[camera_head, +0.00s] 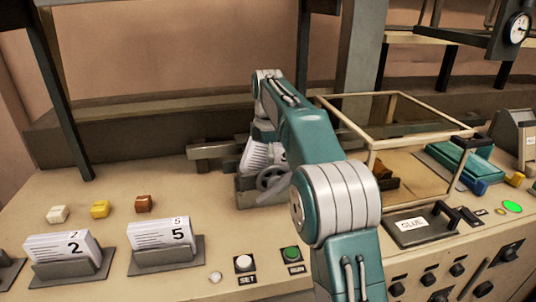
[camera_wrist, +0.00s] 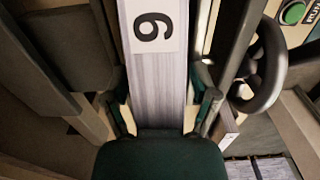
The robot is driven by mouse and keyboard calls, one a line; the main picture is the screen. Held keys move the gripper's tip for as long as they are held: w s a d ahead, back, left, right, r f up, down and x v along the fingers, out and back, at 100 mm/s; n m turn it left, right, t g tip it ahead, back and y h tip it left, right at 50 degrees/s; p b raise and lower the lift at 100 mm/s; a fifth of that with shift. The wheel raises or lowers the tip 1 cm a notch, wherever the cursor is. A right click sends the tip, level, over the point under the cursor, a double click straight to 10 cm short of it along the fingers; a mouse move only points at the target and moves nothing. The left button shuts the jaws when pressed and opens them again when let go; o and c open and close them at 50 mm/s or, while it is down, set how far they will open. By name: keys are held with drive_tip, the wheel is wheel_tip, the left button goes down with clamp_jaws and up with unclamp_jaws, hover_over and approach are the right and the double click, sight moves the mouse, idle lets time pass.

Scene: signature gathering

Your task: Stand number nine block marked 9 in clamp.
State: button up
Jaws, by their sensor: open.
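The number nine block (camera_wrist: 157,85) is a pale stack with ribbed sides and a white label; its black digit shows sideways in the wrist view. In the head view the white block (camera_head: 256,157) sits tilted in the clamp (camera_head: 248,196), a grey metal holder with a handwheel; my arm covers part of it. My gripper (camera_wrist: 163,112) is open, with one finger on each side of the block; I cannot tell if they touch it. In the head view my gripper is mostly hidden behind my arm. The clamp's dark jaws (camera_wrist: 235,50) flank the block in the wrist view.
SET (camera_head: 244,263) and green RUN (camera_head: 291,254) buttons are in front of the clamp. A glass-sided frame (camera_head: 423,146) and GLUE lid (camera_head: 412,228) stand at right.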

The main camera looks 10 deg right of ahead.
wheel_tip(320, 180, up, 7)
drive_tip(key=shift+w+f, duration=0.1)
drive_tip(key=shift+f, duration=0.1)
drive_tip(key=shift+r, duration=0.45)
drive_tip(key=shift+s+r, duration=0.35)
drive_tip(key=s+r+m, duration=0.1)
drive_tip(key=s, duration=0.1)
drive_tip(key=s+r+m+t, duration=0.1)
drive_tip(key=s+m, duration=0.1)
drive_tip(key=s, duration=0.1)
drive_tip(key=s+r+m, duration=0.1)
drive_tip(key=s+m, duration=0.1)
drive_tip(key=shift+s+r+t, duration=0.15)
drive_tip(key=shift+s+t, duration=0.15)
drive_tip(key=shift+s, duration=0.05)
drive_tip(key=s+f+m+t, duration=0.2)
drive_tip(key=s+f+m, duration=0.4)
drive_tip(key=s, duration=0.8)
drive_tip(key=s+f+m+t, duration=0.2)
drive_tip(key=s+f+m, duration=0.5)
drive_tip(key=s, duration=0.7)
wheel_tip(320, 180, down, 2)
drive_tip(key=shift+f, duration=0.1)
